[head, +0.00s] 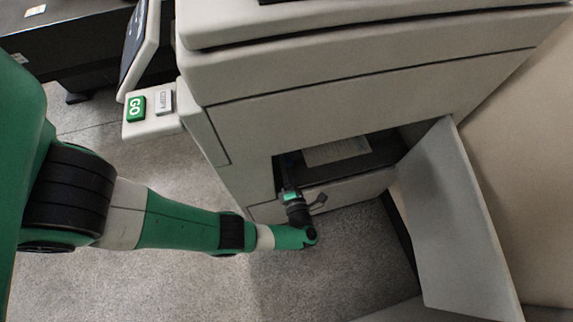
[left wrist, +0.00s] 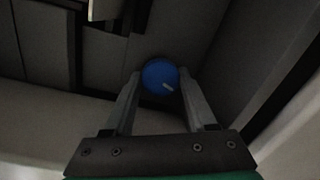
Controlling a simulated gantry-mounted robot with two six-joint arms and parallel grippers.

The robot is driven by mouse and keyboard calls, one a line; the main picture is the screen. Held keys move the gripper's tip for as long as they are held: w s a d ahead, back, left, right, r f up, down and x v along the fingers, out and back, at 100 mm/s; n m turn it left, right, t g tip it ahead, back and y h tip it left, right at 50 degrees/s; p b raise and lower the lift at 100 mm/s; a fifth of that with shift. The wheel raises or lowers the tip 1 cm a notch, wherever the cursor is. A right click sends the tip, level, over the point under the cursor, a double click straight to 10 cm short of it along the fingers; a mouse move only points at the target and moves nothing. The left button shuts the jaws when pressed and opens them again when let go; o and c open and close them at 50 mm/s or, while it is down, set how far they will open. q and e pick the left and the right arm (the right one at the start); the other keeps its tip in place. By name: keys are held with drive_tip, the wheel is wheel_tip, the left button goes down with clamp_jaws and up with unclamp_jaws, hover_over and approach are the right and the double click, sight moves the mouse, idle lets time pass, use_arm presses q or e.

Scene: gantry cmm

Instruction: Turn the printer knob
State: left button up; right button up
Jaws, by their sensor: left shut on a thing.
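The printer (head: 370,90) is a large pale machine with an open compartment low on its front. My left arm reaches into the left side of this opening, and the left gripper (head: 284,165) is inside it, partly hidden by the dark interior. In the left wrist view, the round blue knob (left wrist: 160,75) with a short pale mark sits between the fingertips of my left gripper (left wrist: 160,82). The gripper is shut on the knob. The pale mark points toward the lower right. The knob is hidden in the head view. My right gripper is not in view.
The printer's open door (head: 455,215) stands out to the right of the opening. A sheet of paper (head: 336,151) lies inside the compartment. The grey floor (head: 200,280) is clear.

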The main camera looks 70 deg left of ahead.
use_arm(q)
drive_tip(key=m, duration=0.5)
drive_tip(key=shift+f+m+g, duration=0.1)
drive_tip(key=shift+m+g, duration=0.2)
drive_tip(key=shift+m, duration=0.1)
idle(0.3)
drive_tip(key=o, duration=0.9)
drive_tip(key=shift+o, duration=0.9)
drive_tip(key=shift+a, duration=0.1)
drive_tip(key=d, duration=1.1)
drive_tip(key=shift+s+d+r, duration=0.25)
drive_tip(key=shift+s+r, duration=0.15)
drive_tip(key=shift+r, duration=0.05)
